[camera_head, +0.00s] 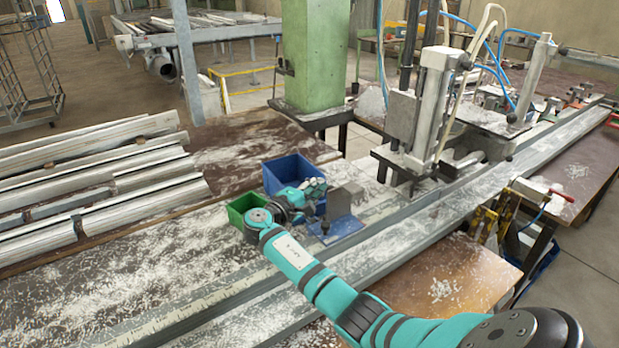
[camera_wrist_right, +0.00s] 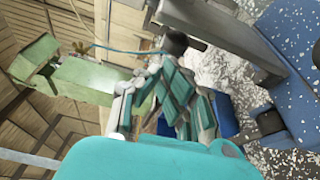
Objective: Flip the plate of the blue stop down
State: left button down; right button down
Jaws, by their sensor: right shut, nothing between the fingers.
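The blue stop (camera_head: 338,231) stands on the bench rail, and its grey plate (camera_head: 346,199) is up, rising above the blue base. In the right wrist view the stop's blue part (camera_wrist_right: 285,45) fills the right edge, and a grey block that looks like the plate (camera_wrist_right: 215,28) is at the top. My right gripper (camera_head: 318,187) is shut and empty, just left of the plate in the head view. Its closed fingertips (camera_wrist_right: 174,42) point towards the grey block in the wrist view; I cannot tell whether they touch it. My left gripper is not in view.
A blue bin (camera_head: 287,167) and a green bin (camera_head: 240,212) stand close behind and left of my right gripper. A clamp machine (camera_head: 430,110) stands over the rail to the right. Aluminium profiles (camera_head: 90,180) lie at the left. White chips cover the bench.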

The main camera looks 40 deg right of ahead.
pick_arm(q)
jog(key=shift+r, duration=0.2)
pick_arm(e)
jog(key=shift+s, duration=0.3)
pick_arm(q)
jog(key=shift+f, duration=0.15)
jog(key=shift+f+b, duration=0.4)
jog(key=shift+b, duration=0.15)
pick_arm(e)
jog(key=shift+s+a+r+m, duration=0.1)
jog(key=shift+s+m, duration=0.1)
jog(key=shift+m, duration=0.2)
